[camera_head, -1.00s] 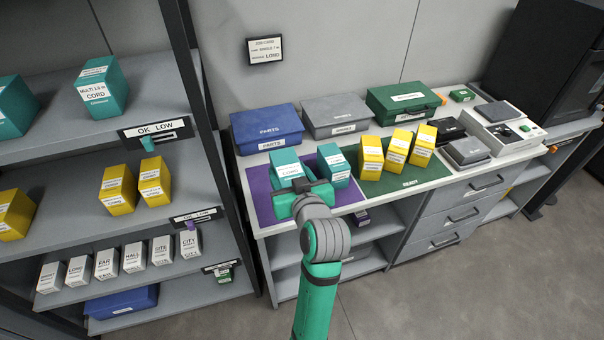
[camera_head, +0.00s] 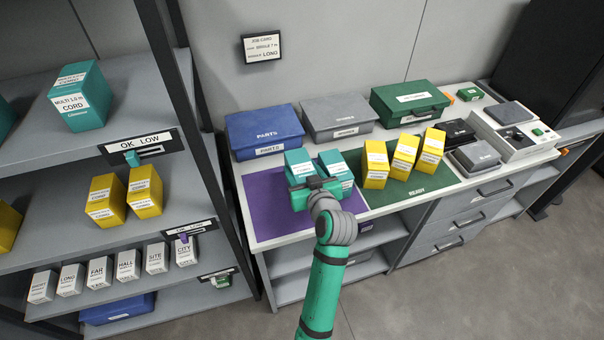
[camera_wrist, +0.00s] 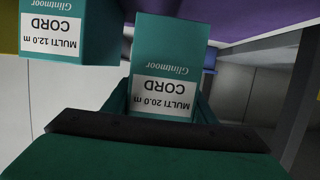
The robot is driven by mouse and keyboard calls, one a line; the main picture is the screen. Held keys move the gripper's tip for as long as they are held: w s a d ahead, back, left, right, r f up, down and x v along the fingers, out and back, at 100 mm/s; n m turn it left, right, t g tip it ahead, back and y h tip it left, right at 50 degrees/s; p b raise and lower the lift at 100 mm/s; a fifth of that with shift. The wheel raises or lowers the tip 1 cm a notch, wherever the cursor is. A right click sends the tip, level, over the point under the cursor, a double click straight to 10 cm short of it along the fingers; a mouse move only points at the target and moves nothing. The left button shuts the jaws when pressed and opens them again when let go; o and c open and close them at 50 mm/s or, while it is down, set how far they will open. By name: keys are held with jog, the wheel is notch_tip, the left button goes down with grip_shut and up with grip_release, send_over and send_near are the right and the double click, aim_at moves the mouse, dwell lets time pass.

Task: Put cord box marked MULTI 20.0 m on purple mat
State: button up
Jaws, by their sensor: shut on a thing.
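My gripper (camera_head: 312,187) is shut on a teal cord box (camera_head: 298,162), held upright over the purple mat (camera_head: 268,212). In the wrist view the held box (camera_wrist: 167,70) shows upside down, with its label reading MULTI 20.0 m CORD. A second teal box (camera_head: 338,170) stands just to its right near the mat's right side. In the wrist view this second box (camera_wrist: 70,30) reads MULTI 12.0 m. My gripper hides the lower front of the held box, so I cannot tell whether its base touches the mat.
Yellow boxes (camera_head: 403,153) stand on the green mat (camera_head: 405,190) to the right. Blue (camera_head: 265,128), grey (camera_head: 338,115) and green cases line the back. The purple mat's left and front parts are clear. A shelf rack (camera_head: 200,85) stands at the left.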

jog(key=shift+w+f, duration=0.2)
jog(key=f, duration=0.3)
jog(key=shift+w+d+f, duration=0.1)
jog(key=shift+w, duration=0.25)
jog(key=shift+s+f, duration=0.1)
jog(key=shift+s, duration=0.05)
jog(key=shift+f, duration=0.2)
jog(key=o, duration=1.3)
jog(key=shift+r, duration=0.1)
